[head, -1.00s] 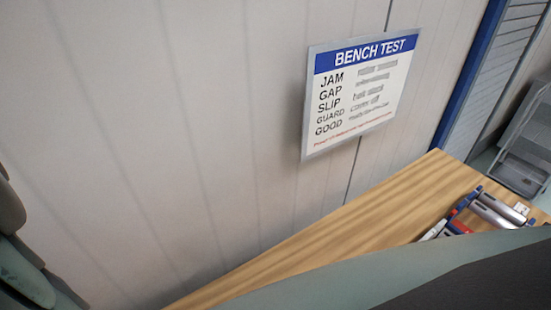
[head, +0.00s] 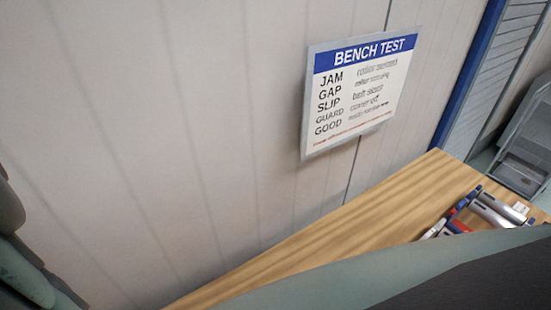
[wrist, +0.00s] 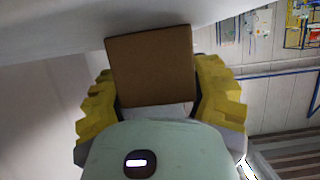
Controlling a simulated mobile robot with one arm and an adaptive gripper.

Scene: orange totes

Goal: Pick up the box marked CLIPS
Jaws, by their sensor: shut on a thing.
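In the wrist view my gripper (wrist: 155,98) has its two yellow ridged fingers on either side of a plain brown cardboard box (wrist: 152,64), and it is shut on it. The face of the box turned to the camera shows no lettering, so I cannot tell whether it is marked CLIPS. The head view shows neither the box nor my gripper; part of my own arm covers its lower right.
A wooden bench (head: 400,205) runs along a panelled wall (head: 200,120). Several pens or tools (head: 470,213) lie at its right. A BENCH TEST sign (head: 360,92) hangs on the wall. A grey slatted thing (head: 525,150) stands beyond the bench. Much of the bench top is bare.

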